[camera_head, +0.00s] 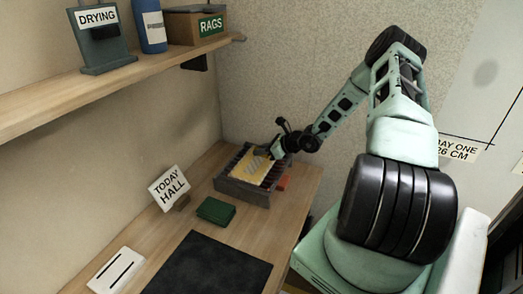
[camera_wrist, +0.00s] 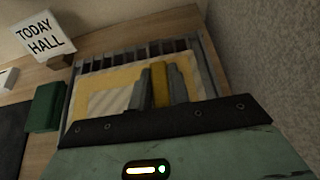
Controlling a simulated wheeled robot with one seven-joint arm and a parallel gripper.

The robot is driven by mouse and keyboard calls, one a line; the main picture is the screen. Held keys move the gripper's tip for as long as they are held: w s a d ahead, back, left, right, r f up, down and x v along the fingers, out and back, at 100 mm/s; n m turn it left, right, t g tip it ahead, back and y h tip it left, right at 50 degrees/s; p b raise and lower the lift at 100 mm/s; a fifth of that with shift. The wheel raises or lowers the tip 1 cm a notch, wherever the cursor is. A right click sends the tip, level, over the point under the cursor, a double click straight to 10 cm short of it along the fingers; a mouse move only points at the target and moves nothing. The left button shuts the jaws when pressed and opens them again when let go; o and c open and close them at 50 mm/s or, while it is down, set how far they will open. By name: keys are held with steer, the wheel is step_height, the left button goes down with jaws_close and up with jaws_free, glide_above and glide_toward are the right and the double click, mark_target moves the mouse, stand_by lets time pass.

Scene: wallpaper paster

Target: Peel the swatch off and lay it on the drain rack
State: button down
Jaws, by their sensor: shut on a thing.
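The swatch (camera_head: 247,171) is a yellow sheet with a grey-and-pale striped patch. It lies over the dark slatted drain rack (camera_head: 240,192) at the far end of the bench. In the wrist view the swatch (camera_wrist: 95,82) spreads below the rack's slats (camera_wrist: 125,54). My gripper (camera_head: 277,153) is at the rack's far right side. In the wrist view my gripper's grey fingers (camera_wrist: 160,86) are closed with a yellow strip between them, over the swatch. The fingers hide part of the sheet, and I cannot tell whether all of it rests on the slats.
A green pad (camera_head: 216,211), a TODAY HALL sign (camera_head: 169,187), a dark mat (camera_head: 209,267) and a white slotted block (camera_head: 116,270) are on the bench. A red block (camera_head: 283,183) is beside the rack. A shelf (camera_head: 100,82) runs above at left; walls stand close behind.

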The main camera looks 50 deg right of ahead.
steer(key=shift+f, duration=0.25)
steer(key=c, duration=1.3)
jaws_free()
steer(key=shift+o, duration=0.2)
steer(key=shift+r, duration=0.1)
steer(key=b+v, duration=0.2)
steer(key=v, duration=1.5)
steer(key=shift+s+d, duration=0.1)
steer(key=shift+s, duration=0.05)
